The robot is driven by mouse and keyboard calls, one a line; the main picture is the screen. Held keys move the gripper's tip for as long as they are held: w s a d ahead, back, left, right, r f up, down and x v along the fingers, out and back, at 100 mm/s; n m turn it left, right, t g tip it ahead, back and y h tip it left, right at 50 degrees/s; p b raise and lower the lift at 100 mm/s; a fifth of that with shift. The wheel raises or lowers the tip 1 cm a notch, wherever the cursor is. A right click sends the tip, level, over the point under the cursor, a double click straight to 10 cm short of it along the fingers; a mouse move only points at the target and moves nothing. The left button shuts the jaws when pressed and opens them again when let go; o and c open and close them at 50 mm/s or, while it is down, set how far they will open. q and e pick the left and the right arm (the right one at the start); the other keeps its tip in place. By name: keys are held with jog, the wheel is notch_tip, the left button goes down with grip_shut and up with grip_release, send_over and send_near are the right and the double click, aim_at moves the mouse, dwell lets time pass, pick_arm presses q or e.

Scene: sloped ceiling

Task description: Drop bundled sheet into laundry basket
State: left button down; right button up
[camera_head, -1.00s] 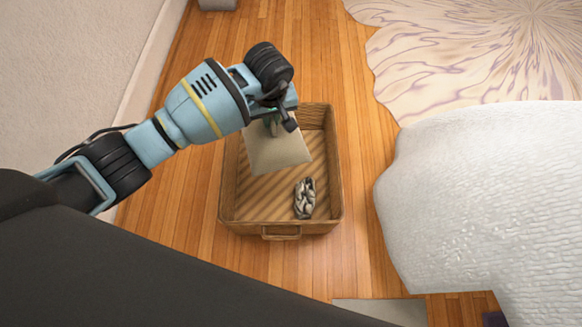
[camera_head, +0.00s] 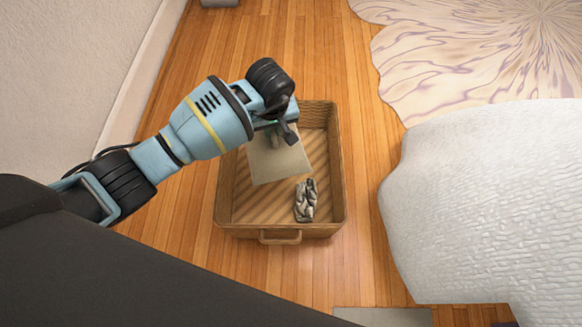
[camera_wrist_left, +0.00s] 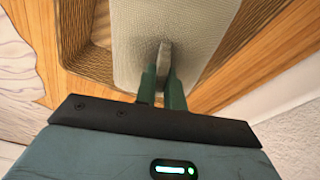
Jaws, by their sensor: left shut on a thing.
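The laundry basket (camera_head: 225,205) is a brown woven rectangular tub on the wood floor, with a handle at its near side. My left gripper (camera_head: 277,138) is over the far left part of the basket and is shut on a flat, pale beige cloth piece, which I take as the bundled sheet (camera_head: 280,165). The sheet hangs tilted over the basket's opening; I cannot tell whether it touches the bottom. In the left wrist view, the green fingers (camera_wrist_left: 163,75) pinch the pale woven sheet (camera_wrist_left: 190,25), with the basket's wall (camera_wrist_left: 75,35) beside it. My right gripper is out of view.
A crumpled grey and white patterned cloth (camera_head: 306,200) lies in the basket at the near right. A white textured bed (camera_head: 490,200) stands to the right. A pale patterned rug (camera_head: 450,60) lies beyond it. A wall (camera_head: 70,70) runs along the left.

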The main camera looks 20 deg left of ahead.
pick_arm(q)
jog(key=shift+r, duration=0.1)
jog(key=c, duration=1.4)
grip_release()
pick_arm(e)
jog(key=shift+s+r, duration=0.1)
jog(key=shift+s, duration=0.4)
